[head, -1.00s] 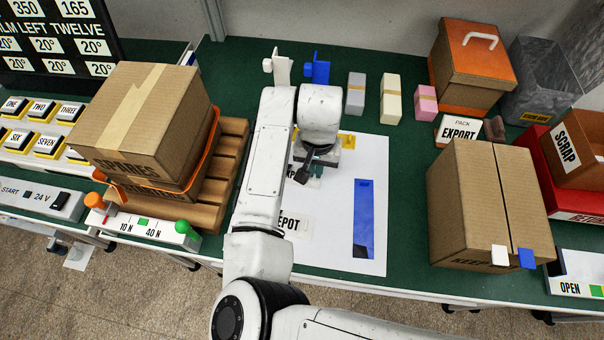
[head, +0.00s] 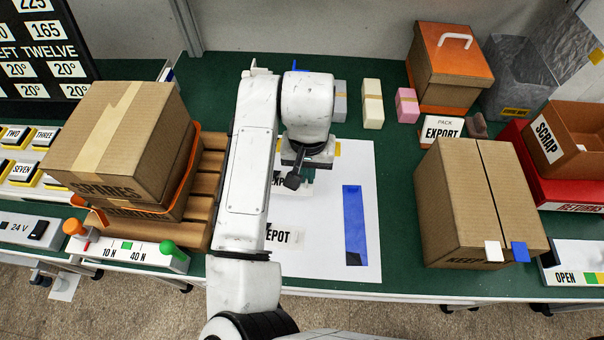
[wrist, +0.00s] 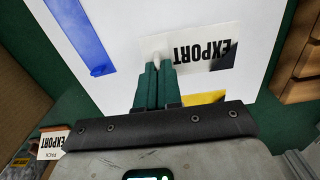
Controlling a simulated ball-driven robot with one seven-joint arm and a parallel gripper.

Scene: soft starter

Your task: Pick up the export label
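The export label (wrist: 205,50) is a white strip with black EXPORT lettering, upside down in the wrist view. It lies over the white sheet (wrist: 120,85). In the head view its lettering shows partly (head: 280,181) beside my arm. My gripper (wrist: 158,66) points down at one end of the label, with its dark green fingers close together. A small pale raised piece of the label stands between the fingertips, and the fingers look shut on it.
On the sheet are a DEPOT label (head: 285,236) and a blue strip (head: 355,225). Small blocks (head: 372,104) stand behind it. A pallet with boxes (head: 130,135) is left. A large carton (head: 478,205) and a PACK EXPORT sign (head: 442,129) are right.

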